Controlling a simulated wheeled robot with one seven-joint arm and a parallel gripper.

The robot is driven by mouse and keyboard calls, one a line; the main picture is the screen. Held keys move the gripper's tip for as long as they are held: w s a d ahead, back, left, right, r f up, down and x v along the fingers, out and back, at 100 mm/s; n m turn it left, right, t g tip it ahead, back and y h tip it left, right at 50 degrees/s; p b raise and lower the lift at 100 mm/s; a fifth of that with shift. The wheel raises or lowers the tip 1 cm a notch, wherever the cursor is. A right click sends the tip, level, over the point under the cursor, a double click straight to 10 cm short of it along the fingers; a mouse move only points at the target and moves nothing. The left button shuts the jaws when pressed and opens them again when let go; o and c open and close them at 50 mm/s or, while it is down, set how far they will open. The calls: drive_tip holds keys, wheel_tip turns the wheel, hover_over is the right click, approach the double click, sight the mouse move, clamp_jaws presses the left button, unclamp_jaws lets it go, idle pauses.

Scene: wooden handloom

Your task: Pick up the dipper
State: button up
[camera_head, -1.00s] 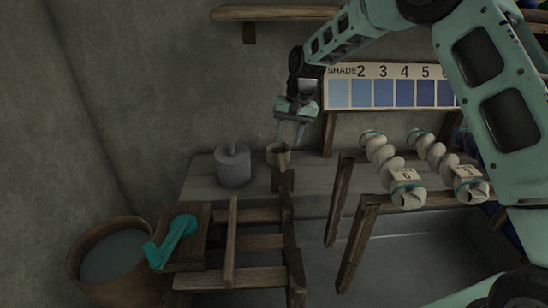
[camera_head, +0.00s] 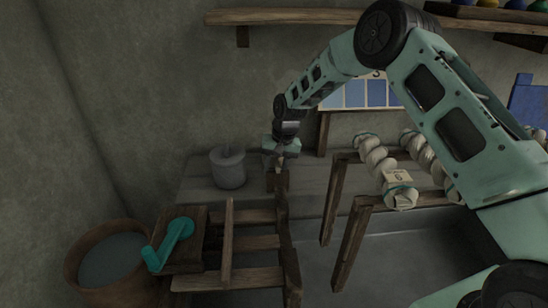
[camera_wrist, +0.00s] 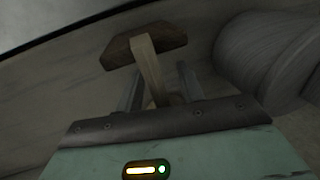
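In the wrist view a pale wooden handle (camera_wrist: 147,62), which I take for the dipper's, runs between my two fingers. A dark brown wooden piece (camera_wrist: 118,51) lies behind its far end. My gripper (camera_head: 279,160) points down over the grey bench, and its fingers also show in the wrist view (camera_wrist: 159,85). The fingers stand apart on either side of the handle, with a clear gap on the right side. The dipper's cup is hidden by my gripper in the head view. A small brown block (camera_head: 277,182) shows just below my gripper.
A grey lidded pot (camera_head: 228,170) stands close left of my gripper; its rounded side fills the right of the wrist view (camera_wrist: 262,48). A wooden frame (camera_head: 254,244), a teal crank (camera_head: 172,240) and a water bucket (camera_head: 75,262) are in front. Yarn skeins (camera_head: 398,190) hang at right.

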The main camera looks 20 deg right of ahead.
clamp_jaws()
